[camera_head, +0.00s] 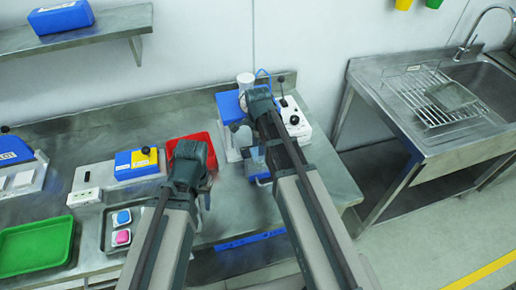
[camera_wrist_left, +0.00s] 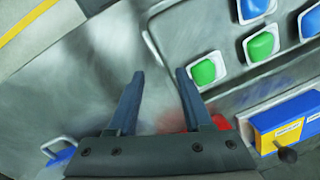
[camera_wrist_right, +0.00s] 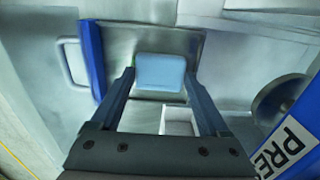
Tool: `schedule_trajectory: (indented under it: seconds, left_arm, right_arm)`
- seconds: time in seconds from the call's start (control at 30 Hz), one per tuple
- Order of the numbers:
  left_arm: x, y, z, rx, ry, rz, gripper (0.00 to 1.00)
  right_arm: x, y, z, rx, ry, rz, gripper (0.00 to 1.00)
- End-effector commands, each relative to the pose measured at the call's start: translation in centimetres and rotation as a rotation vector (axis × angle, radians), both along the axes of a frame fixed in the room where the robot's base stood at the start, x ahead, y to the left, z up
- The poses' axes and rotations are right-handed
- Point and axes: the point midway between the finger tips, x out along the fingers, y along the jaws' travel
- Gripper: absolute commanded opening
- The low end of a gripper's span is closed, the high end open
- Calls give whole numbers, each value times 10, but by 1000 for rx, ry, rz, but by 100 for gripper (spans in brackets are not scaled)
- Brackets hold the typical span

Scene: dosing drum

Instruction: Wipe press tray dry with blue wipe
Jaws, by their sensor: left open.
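My right gripper (camera_head: 262,102) is over the blue-and-white press (camera_head: 229,108). In the right wrist view its fingers (camera_wrist_right: 160,74) have a light blue pad, the blue wipe (camera_wrist_right: 160,70), between them, apparently touching both sides. The wipe lies over a grey metal surface (camera_wrist_right: 150,38) that seems to be the press tray. I cannot tell whether the wipe touches it. My right arm partly hides the press in the head view. My left gripper (camera_head: 192,160) is open and empty over the counter in front of the red tray (camera_head: 190,142); its spread fingers (camera_wrist_left: 160,72) show in the left wrist view.
A small metal tray (camera_head: 108,236) with blue and pink pads and a green tray (camera_head: 36,247) lie at left. A blue-and-yellow box (camera_head: 137,164) stands behind them. A white control box (camera_head: 295,120) is right of the press. A sink (camera_head: 490,90) is at far right.

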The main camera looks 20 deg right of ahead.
Motion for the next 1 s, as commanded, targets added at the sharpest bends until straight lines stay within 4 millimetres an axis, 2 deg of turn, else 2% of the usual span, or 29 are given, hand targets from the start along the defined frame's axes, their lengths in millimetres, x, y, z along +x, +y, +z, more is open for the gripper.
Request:
schedule_trajectory:
  seconds: [0.03,0.2,0.83,1.0]
  left_arm:
    - [0,0,0,0,0,0,50]
    - [0,0,0,0,0,0,50]
    - [0,0,-2,0,0,0,50]
    - [0,0,-1,0,0,0,50]
  right_arm:
    - [0,0,0,0,0,0,37]
    - [0,0,0,0,0,0,8]
    - [0,0,-2,0,0,0,8]
    - [0,-5,-1,-1,0,-1,8]
